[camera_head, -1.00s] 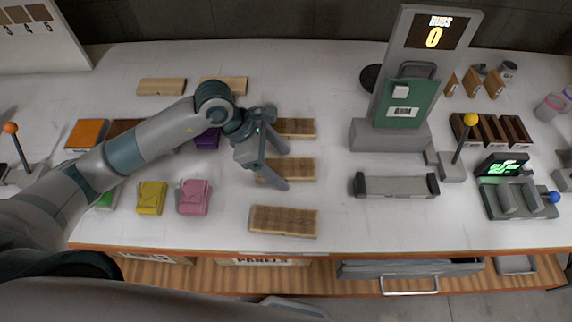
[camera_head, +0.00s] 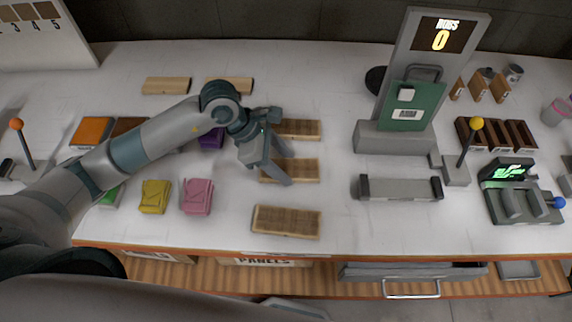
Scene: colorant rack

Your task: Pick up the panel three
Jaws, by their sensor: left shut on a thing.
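Three brown wooden panels lie in a column on the white table: a far one (camera_head: 299,129), a middle one (camera_head: 305,171) and a near one (camera_head: 287,221). I cannot read a number on any of them. My left gripper (camera_head: 288,169) reaches down from the left over the middle panel. Its two fingers are shut on that panel, one at the far side and one at the near side. The gripper covers part of the middle panel and the left end of the far one. The middle panel appears still at table height. My right gripper is not in view.
Pink (camera_head: 197,196) and yellow (camera_head: 155,196) packs lie left of the panels. A grey stand with a green board (camera_head: 412,107) and a grey fixture (camera_head: 401,188) are to the right. Two pale boards lie behind. The table is clear between the panels and the fixture.

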